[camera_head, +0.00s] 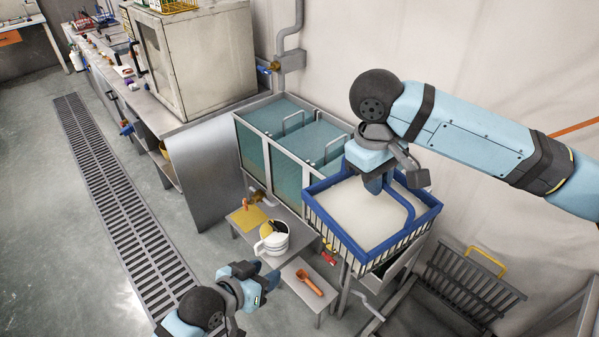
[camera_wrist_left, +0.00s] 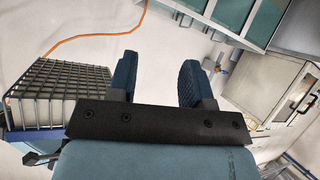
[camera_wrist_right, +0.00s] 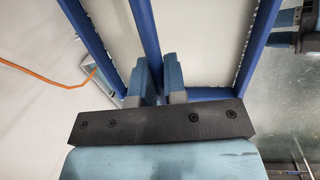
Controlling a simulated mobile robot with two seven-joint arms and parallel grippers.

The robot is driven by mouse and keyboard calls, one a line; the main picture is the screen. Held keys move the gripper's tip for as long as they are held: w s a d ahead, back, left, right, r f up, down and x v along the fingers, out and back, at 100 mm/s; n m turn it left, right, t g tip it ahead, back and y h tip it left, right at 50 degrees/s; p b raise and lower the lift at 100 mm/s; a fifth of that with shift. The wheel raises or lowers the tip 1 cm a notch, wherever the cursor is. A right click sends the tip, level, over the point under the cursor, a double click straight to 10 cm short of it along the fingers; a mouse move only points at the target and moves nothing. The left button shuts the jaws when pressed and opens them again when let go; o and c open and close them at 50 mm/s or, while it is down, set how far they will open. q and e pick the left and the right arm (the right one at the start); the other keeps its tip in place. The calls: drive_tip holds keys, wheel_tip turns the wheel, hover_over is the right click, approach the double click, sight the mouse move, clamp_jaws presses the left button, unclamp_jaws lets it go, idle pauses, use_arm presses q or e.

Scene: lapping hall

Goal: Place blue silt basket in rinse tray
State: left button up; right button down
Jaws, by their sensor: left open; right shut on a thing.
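The blue silt basket (camera_head: 436,208) has a blue rim, slatted sides, a blue handle and a pale inside. It is at right of centre in the head view, just right of the glass-sided tanks. My right gripper (camera_head: 374,185) is shut on the basket's handle; the blue handle bar (camera_wrist_right: 146,40) runs between its fingers in the right wrist view. My left gripper (camera_head: 270,279) is low in the head view, near a small bench, and its fingers (camera_wrist_left: 158,80) are apart and empty. I cannot tell for sure which thing is the rinse tray; a grey frame below the basket is partly hidden.
Glass-sided tanks (camera_head: 270,150) stand behind the basket. A white pot (camera_head: 272,240) stands on a low metal table. An orange-handled tool (camera_head: 309,283) lies on the small bench. A slatted rack (camera_head: 470,285) with a yellow handle is at lower right. The floor at left is clear beside a drain grate (camera_head: 125,215).

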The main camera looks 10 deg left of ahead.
use_arm(q)
drive_tip(key=w+d+r+m+h, duration=0.1)
drive_tip(key=r, duration=0.3)
drive_tip(key=w+d+r+m+g, duration=0.1)
drive_tip(key=d+r, duration=0.1)
drive_tip(key=r, duration=0.3)
drive_tip(key=w+d+r+m+g+h, duration=0.1)
drive_tip(key=w+d+r, duration=0.1)
drive_tip(key=r, duration=0.2)
drive_tip(key=shift+d+r+h, duration=0.2)
drive_tip(key=shift+r+h, duration=0.1)
drive_tip(key=shift+r, duration=0.05)
use_arm(e)
drive_tip(key=shift+s+r, duration=0.1)
use_arm(q)
drive_tip(key=y, duration=0.2)
approach(338, 176)
drive_tip(key=shift+m, duration=0.4)
drive_tip(key=x, duration=0.9)
drive_tip(key=shift+f, duration=0.1)
drive_tip(key=shift+s, duration=0.15)
clamp_jaws()
drive_tip(key=shift+h, duration=0.3)
use_arm(e)
drive_tip(key=c, duration=1.2)
unclamp_jaws()
drive_tip(key=shift+a, duration=0.1)
drive_tip(key=shift+o, duration=0.5)
